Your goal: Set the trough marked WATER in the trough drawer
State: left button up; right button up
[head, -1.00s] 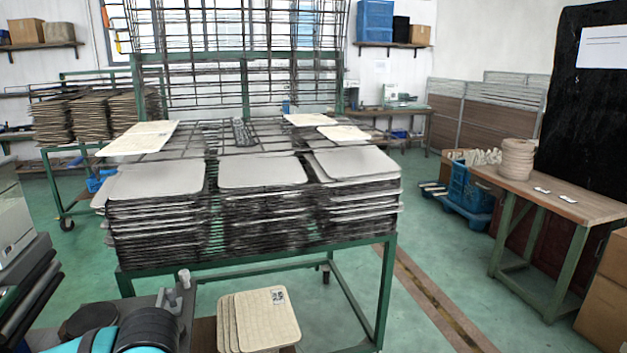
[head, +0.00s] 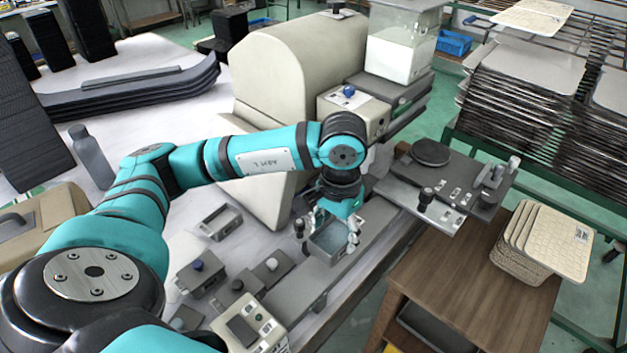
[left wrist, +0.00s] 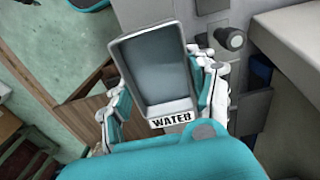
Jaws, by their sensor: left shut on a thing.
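My left gripper (head: 328,233) is shut on a grey, open-topped rectangular trough (head: 331,243), with a finger on either side of it. In the left wrist view the trough (left wrist: 157,78) looks empty, and its white label reads WATER. In the head view the gripper holds it over the grey bench edge beside the cream machine; I cannot tell whether it touches anything below. I cannot tell which part is the trough drawer. Another small grey open box (head: 220,222) stands on the bench to the left of the gripper. My right gripper is not in view.
The cream machine (head: 285,75) stands behind the arm, with a clear hopper (head: 403,45) beside it. Grey blocks with knobs (head: 199,270) stand left of the trough. A grey plate (head: 440,190) with knobs is to the right. Textured panels (head: 545,240) stand on a wooden cabinet (head: 465,290).

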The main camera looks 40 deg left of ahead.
pick_arm(q)
jog(key=w+a+p, duration=0.1)
jog(key=w+a, duration=0.2)
jog(key=w+a+p, duration=0.1)
jog(key=w+a, duration=0.1)
jog(key=w, duration=0.2)
jog(key=w+a+f+p, duration=0.1)
jog(key=w+a, duration=0.2)
jog(key=w, duration=0.1)
jog(key=shift+a+f+p, duration=0.1)
jog(key=shift+a+p, duration=0.2)
jog(key=shift+p, duration=0.1)
notch_tip(320, 180, down, 3)
jog(key=shift+s+f+p, duration=0.1)
jog(key=shift+f+p, duration=0.1)
jog(key=shift+p, duration=0.55)
jog(key=shift+f, duration=0.1)
jog(key=shift+f+b, duration=0.15)
jog(key=shift+b, duration=0.15)
jog(key=o, duration=1.4)
